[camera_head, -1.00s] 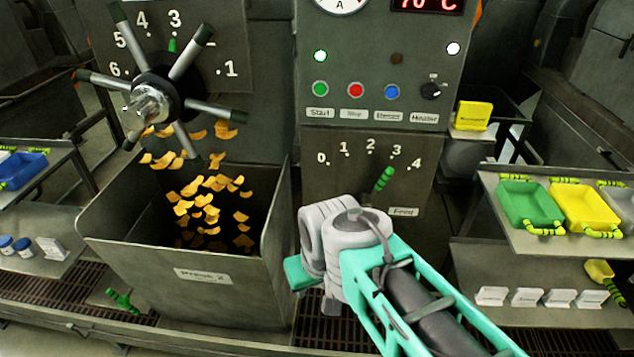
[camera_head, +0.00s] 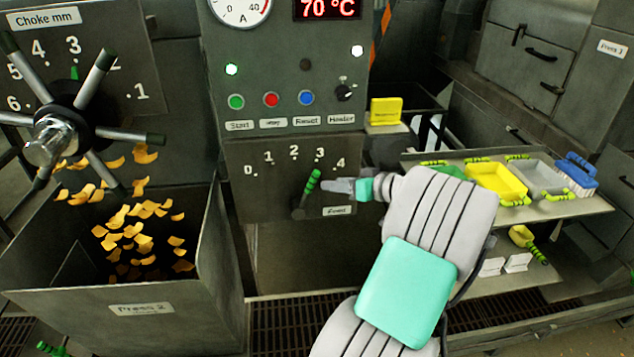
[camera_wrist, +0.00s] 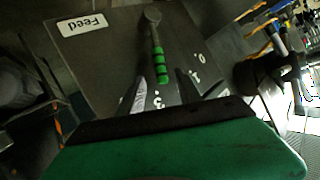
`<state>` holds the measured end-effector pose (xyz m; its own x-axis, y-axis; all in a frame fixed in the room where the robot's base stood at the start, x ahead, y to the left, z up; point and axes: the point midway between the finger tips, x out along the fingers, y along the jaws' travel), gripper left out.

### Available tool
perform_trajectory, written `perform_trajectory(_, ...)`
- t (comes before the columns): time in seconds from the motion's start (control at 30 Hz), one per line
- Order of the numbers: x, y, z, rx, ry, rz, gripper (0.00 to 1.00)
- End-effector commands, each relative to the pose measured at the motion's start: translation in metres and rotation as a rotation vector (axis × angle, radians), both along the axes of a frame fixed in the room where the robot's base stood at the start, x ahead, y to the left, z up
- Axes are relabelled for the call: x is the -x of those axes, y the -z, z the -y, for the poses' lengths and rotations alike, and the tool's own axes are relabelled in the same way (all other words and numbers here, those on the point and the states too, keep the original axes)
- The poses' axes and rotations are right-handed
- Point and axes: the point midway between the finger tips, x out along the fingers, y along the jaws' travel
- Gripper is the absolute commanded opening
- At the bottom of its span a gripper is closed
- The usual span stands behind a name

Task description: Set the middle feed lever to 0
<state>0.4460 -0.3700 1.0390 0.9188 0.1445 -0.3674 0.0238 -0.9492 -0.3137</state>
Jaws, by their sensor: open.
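The feed lever (camera_head: 312,181) has a green ribbed handle and sits on a grey panel (camera_head: 270,196) numbered 0 to 4 with a "Feed" label. It tilts slightly right, toward the 3. My gripper (camera_head: 328,185) is just right of the handle, fingers pointing left at it. In the wrist view the lever's green handle (camera_wrist: 160,66) shows between and beyond the two spread fingertips (camera_wrist: 161,80), with a gap on each side. The gripper is open and holds nothing. I cannot tell how deep the handle is between the fingers.
A choke handwheel (camera_head: 62,130) and a bin labelled "Press 2" (camera_head: 140,308), with yellow flakes, stand at left. Buttons and a heater knob (camera_head: 344,92) are above the feed panel. Coloured trays (camera_head: 496,180) and a yellow box (camera_head: 385,111) are at right.

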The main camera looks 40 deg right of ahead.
Motion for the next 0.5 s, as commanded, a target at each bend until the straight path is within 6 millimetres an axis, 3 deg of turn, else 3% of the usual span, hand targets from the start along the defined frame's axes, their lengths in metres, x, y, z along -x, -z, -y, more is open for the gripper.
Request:
perform_trajectory(0.4, -0.060, 0.022, -0.009, -0.001, -0.001, 0.007, 0.41)
perform_trajectory(0.5, -0.068, 0.025, -0.010, -0.001, 0.000, 0.006, 0.41)
